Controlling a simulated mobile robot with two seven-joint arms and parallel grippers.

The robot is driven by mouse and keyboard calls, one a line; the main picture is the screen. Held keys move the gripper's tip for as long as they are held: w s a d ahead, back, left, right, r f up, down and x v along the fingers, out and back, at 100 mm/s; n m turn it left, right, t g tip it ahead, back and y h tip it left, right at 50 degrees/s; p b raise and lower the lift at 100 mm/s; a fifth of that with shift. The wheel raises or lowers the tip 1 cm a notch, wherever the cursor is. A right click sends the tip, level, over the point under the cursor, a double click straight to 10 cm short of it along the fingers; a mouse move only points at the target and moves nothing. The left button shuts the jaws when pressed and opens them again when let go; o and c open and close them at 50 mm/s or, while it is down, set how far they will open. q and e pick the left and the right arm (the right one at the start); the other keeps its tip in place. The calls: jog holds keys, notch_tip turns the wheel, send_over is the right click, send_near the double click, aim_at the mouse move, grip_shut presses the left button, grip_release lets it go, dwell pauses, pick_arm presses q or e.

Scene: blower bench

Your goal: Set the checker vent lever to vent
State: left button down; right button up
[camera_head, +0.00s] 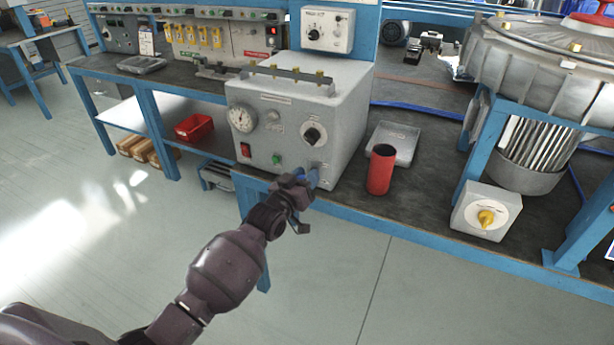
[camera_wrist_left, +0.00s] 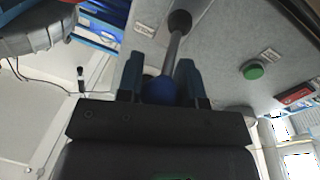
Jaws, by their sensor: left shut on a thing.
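The checker (camera_head: 350,115) is a grey box on the bench with a round gauge, a black dial, a red switch and a green button on its front. Its vent lever (camera_wrist_left: 174,52) is a thin grey rod from a dark round pivot, ending in a blue knob (camera_wrist_left: 160,90). My left gripper (camera_head: 305,181) is at the lower right of the checker's front, shut on the blue knob; its fingers (camera_wrist_left: 160,75) lie on both sides of it in the left wrist view. The small labels beside the lever are too blurred to read. My right gripper is not in view.
A red cup (camera_head: 381,170) and a shallow grey tray (camera_head: 404,136) stand right of the checker. A grey box with a yellow knob (camera_head: 486,218) is farther right, under the large blower housing (camera_head: 540,60). The floor in front of the bench is clear.

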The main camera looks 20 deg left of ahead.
pick_arm(q)
jog(key=shift+s+f+m+t+h+b, duration=0.1)
jog(key=shift+f+m+t+h+b, duration=0.25)
jog(key=shift+f+t+b, duration=0.8)
jog(key=shift+s+f+m+t+h+b, duration=0.1)
jog(key=shift+f+m+t+h+b, duration=0.25)
jog(key=shift+t+b, duration=1.5)
jog(key=shift+f+m+t+h+b, duration=0.3)
jog(key=shift+f+t+b, duration=0.6)
jog(key=shift+b, duration=1.15)
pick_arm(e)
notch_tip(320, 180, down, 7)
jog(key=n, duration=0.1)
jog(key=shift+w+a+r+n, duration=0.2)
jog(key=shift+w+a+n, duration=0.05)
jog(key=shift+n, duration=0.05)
pick_arm(q)
jog(key=shift+r, duration=0.1)
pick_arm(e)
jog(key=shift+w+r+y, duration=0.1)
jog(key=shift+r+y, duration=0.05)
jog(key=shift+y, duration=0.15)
pick_arm(q)
jog(key=c, duration=0.8)
grip_release()
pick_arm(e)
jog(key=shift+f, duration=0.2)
